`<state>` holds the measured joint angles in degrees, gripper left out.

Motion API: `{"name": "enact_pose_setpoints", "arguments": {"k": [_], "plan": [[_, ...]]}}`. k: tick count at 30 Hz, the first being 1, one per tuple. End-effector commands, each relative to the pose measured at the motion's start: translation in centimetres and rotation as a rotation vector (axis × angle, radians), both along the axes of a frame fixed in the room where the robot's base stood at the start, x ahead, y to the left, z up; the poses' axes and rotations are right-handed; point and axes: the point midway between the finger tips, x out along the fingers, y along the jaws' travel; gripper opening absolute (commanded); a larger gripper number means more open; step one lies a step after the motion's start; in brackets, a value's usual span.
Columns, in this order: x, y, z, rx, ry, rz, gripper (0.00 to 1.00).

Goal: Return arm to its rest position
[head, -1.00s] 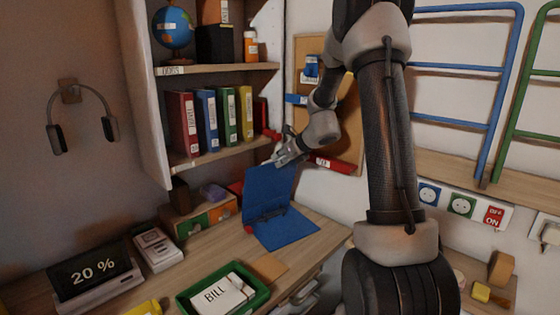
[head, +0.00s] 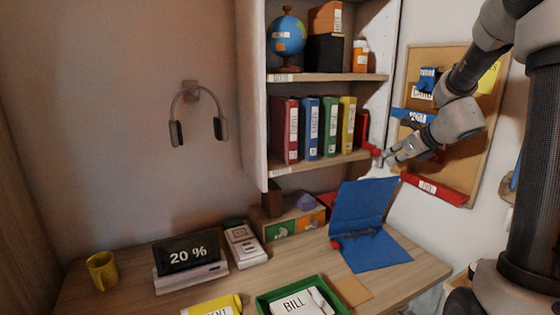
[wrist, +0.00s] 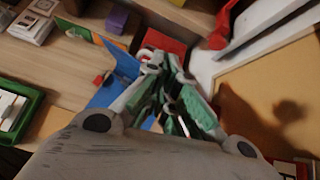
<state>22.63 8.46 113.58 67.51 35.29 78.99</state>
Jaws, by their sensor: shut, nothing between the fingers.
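My gripper (head: 388,160) is at the right in the head view, in the air in front of the wall. It is beside the right end of the binder shelf (head: 345,156) and above the open blue folder (head: 362,222) on the desk. In the wrist view my gripper (wrist: 160,58) points down toward the desk with its fingers together and empty. The blue folder (wrist: 112,90) shows partly behind the fingers.
A cork board (head: 440,165) with labelled strips hangs close behind my arm. The desk (head: 130,285) holds a 20 % display (head: 187,250), a yellow mug (head: 102,269) and a green tray (head: 262,303). Headphones (head: 197,112) hang on the wall at left.

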Motion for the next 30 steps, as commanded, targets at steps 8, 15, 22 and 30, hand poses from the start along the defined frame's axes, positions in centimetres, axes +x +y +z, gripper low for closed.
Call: {"name": "enact_pose_setpoints", "arguments": {"k": [8, 15, 22, 30], "plan": [[-9.7, 1.5, -4.2, -0.552, -0.002, 0.745, 0.00], [-23.5, 3.4, -2.6, -1.061, -0.101, 1.637, 0.00], [-32.6, 3.0, -0.2, -1.412, -0.138, 2.155, 0.00], [-34.2, 4.5, 2.2, -1.628, -0.227, 2.159, 0.00]]}}
